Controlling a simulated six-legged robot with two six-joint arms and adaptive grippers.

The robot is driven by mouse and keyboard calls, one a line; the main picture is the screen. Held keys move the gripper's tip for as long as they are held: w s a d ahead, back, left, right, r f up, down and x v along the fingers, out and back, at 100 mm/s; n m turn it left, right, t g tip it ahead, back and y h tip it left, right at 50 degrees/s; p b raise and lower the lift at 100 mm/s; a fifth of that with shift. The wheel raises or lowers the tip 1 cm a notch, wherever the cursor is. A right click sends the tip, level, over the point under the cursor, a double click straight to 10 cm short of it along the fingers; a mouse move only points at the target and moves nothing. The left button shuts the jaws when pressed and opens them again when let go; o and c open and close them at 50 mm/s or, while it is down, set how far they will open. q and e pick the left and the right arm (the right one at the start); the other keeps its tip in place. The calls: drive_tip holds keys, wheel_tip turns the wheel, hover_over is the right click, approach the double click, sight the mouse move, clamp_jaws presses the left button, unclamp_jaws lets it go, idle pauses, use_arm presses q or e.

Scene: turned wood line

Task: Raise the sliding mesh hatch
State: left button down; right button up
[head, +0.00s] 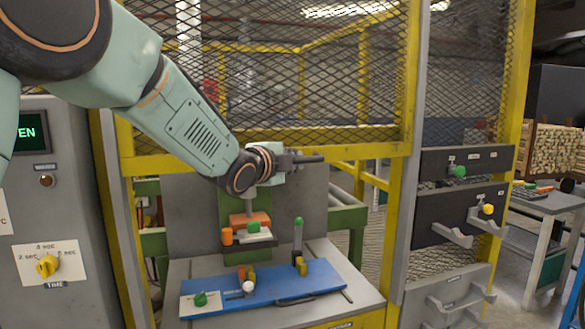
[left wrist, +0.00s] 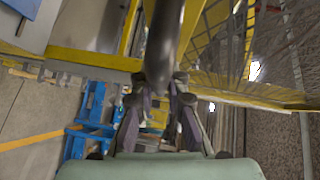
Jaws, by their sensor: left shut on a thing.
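The mesh hatch (head: 330,85) is a dark diamond mesh in a yellow frame, above an opening in the machine front. Its yellow lower rail runs across just behind my left gripper (head: 288,161). The gripper is shut on a dark bar handle (head: 313,159), whose end sticks out to the right. In the left wrist view the handle (left wrist: 163,45) is a dark round bar between the fingers of my left gripper (left wrist: 160,88), and mesh with a yellow edge (left wrist: 245,88) lies to the right. The finger contact is partly hidden. My right gripper is not in view.
Below the opening, a blue plate (head: 318,283) carries a green-topped lever (head: 298,235) and small coloured parts. A grey control cabinet (head: 75,200) with a yellow knob (head: 47,265) stands left. A grey panel (head: 465,165) with knobs and a side table (head: 545,200) stand right.

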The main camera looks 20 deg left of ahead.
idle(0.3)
use_arm(q)
drive_tip(key=c, duration=1.3)
unclamp_jaws()
drive_tip(key=shift+c, duration=0.2)
drive_tip(key=shift+s, duration=0.1)
drive_tip(key=v, duration=1.1)
drive_tip(key=shift+s, duration=0.4)
